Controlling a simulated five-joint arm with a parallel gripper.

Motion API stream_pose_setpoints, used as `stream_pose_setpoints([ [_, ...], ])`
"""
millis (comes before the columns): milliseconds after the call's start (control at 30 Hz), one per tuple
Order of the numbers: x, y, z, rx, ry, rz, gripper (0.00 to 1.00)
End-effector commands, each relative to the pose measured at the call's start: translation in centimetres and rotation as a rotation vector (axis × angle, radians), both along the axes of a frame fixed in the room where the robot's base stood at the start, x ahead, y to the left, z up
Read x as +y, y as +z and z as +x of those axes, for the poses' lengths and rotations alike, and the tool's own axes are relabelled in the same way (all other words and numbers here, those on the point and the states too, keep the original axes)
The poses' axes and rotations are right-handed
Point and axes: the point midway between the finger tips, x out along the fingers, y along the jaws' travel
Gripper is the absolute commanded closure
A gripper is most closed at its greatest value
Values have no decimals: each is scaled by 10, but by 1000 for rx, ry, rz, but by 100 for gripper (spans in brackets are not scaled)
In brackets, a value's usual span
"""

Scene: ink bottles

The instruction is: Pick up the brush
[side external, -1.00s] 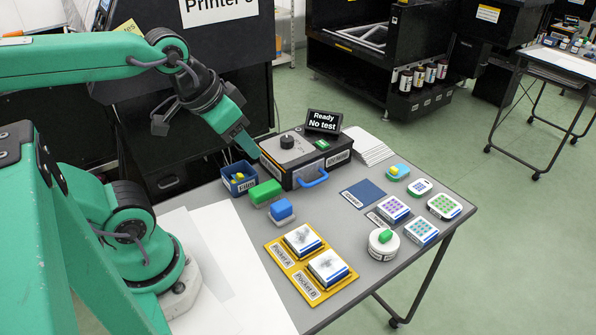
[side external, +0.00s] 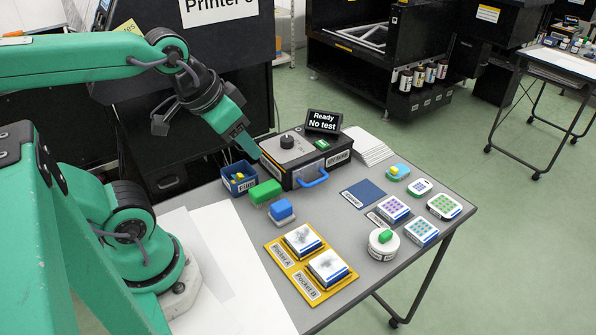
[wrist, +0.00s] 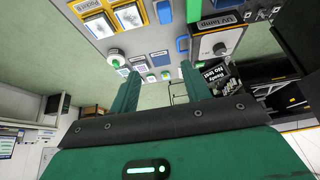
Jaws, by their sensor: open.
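I cannot tell for certain which object is the brush. A green block (side external: 265,191) lies left of the black lamp box in the side view. It also shows at the top edge of the wrist view (wrist: 193,10). A blue-topped block with a pale base (side external: 282,211) sits just in front of it and shows in the wrist view (wrist: 164,12). My gripper (side external: 252,152) is above the table's back edge, beside the lamp box and apart from both blocks. In the wrist view, its two green fingers (wrist: 160,85) stand apart with nothing between them.
The black lamp box (side external: 307,160) has a blue handle, a knob and a "Ready No test" display. A small blue bin (side external: 239,179) stands left of it. A yellow two-pocket tray (side external: 275,252) holds two pads. A round white pot with a green knob (side external: 383,247) and several dotted plates are right.

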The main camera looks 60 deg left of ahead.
Motion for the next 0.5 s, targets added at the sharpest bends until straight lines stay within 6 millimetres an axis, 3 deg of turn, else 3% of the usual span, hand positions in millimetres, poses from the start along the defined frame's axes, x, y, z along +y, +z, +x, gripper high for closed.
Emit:
stream_pose_setpoints([
  [267, 2, -2, 3, 12, 2, 4, 53],
  [500, 11, -15, 18, 75, 7, 17, 53],
])
